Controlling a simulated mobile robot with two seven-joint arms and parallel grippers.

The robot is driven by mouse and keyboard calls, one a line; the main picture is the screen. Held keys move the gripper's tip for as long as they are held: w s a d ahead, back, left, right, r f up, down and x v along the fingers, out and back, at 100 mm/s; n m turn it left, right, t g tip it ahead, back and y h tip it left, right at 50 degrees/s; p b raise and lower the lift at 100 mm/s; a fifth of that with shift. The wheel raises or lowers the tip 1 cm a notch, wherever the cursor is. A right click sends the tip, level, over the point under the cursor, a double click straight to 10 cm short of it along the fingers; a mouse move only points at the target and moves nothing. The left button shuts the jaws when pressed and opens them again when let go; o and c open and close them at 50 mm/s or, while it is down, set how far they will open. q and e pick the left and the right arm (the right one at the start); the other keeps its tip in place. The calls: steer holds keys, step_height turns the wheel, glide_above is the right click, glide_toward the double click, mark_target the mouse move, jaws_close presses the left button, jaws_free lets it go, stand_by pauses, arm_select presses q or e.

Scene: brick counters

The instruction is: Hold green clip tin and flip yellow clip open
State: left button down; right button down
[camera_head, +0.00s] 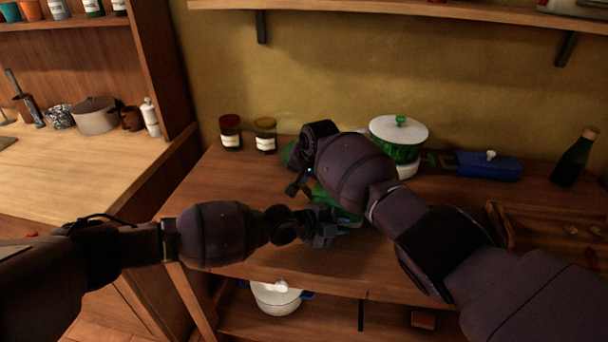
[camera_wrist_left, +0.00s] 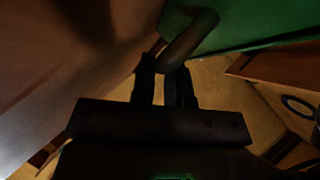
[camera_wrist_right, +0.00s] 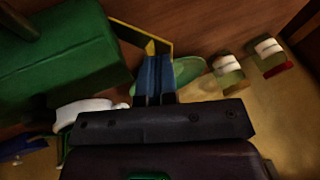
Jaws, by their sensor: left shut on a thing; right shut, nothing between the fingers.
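The green clip tin (camera_head: 322,197) stands on the brown counter, mostly hidden by my arms. It shows as a green block in the right wrist view (camera_wrist_right: 62,62) and close up in the left wrist view (camera_wrist_left: 250,22). My left gripper (camera_head: 328,236) is shut on the tin's dark bar handle (camera_wrist_left: 190,42). The yellow clip (camera_wrist_right: 157,46) sticks out beyond the tin's side in the right wrist view, with a dark strip beside it. My right gripper (camera_wrist_right: 154,80) is shut and empty, its fingertips at the clip; I cannot tell if they touch it.
A red-lidded jar (camera_head: 230,133) and a yellow-lidded jar (camera_head: 265,136) stand behind at the left. The counter's left front is clear.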

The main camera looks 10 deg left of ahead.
steer(key=shift+a, duration=0.1)
steer(key=shift+a+f, duration=0.45)
steer(key=shift+a, duration=0.15)
